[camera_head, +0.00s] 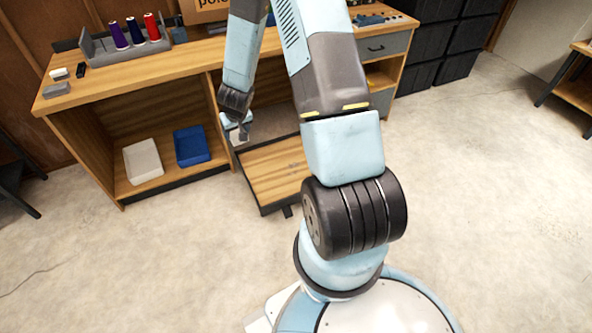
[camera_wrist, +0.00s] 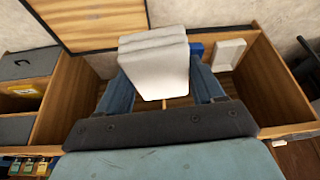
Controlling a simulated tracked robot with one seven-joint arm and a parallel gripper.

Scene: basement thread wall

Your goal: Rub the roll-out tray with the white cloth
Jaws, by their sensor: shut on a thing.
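The roll-out tray (camera_head: 276,179) is a wooden panel with a dark rim, pulled out low from under the workbench. It also shows at the upper left of the wrist view (camera_wrist: 92,19). My gripper (camera_head: 241,128) hangs near the tray's back left corner, pointing down. It is shut on the white cloth (camera_wrist: 155,68), a folded pale pad between the two blue fingers. The cloth overlaps the tray's near right corner in the wrist view. It appears apart from the tray's surface, but the gap is hard to tell. In the head view the cloth is mostly hidden by the gripper.
The workbench (camera_head: 90,88) carries a rack with thread spools (camera_head: 136,32). A white bin (camera_head: 143,161) and a blue bin (camera_head: 191,146) stand on its lower shelf, left of the tray. Wooden bench walls flank my gripper. Open floor lies in front of the tray.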

